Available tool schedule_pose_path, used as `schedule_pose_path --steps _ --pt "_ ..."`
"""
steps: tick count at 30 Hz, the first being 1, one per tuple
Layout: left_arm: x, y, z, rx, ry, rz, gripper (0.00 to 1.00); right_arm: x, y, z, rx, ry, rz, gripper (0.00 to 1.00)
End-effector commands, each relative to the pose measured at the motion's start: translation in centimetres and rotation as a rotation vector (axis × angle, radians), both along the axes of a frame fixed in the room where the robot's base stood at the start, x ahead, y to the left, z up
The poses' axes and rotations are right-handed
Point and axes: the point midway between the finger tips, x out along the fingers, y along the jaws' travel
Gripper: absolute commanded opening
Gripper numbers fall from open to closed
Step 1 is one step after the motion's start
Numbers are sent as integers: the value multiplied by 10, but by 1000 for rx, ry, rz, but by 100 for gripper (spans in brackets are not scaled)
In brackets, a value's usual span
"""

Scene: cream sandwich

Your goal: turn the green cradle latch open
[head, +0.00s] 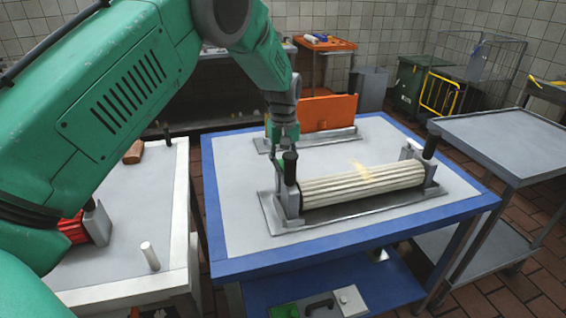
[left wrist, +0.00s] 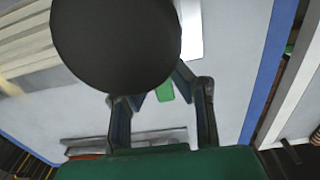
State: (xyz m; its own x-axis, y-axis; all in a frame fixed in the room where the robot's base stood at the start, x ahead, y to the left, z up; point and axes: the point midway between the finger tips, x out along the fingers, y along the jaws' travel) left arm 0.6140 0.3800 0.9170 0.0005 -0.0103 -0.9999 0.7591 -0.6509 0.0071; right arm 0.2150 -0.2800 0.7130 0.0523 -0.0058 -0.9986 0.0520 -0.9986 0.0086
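The cradle (head: 340,208) is a grey metal base on the blue-edged table, holding a ribbed cream roller (head: 365,183) lengthwise. An upright black handle (head: 290,166) stands at its left end, and its round top fills much of the left wrist view (left wrist: 117,40). My left gripper (head: 284,138) points down just above and behind this handle. In the left wrist view its fingers (left wrist: 160,88) are apart, with a small green piece (left wrist: 165,93), apparently the latch, showing between them. Contact cannot be told. The latch is not clearly visible in the head view. My right gripper is out of view.
An orange block (head: 328,112) stands on a metal plate behind the cradle. A white-topped table (head: 110,200) at left carries a red-and-grey item and a white peg (head: 150,256). A grey cart (head: 505,140) stands at right. The blue table's front strip is clear.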

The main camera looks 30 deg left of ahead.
Motion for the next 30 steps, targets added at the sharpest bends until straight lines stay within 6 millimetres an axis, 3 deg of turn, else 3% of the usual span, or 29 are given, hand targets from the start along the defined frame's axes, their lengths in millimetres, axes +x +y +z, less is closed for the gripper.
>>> schedule_pose_path --steps 14,30 --pt "0 6 3 10 -5 -51 0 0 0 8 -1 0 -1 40" --pt "-5 15 4 12 -10 -486 0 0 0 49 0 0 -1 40"
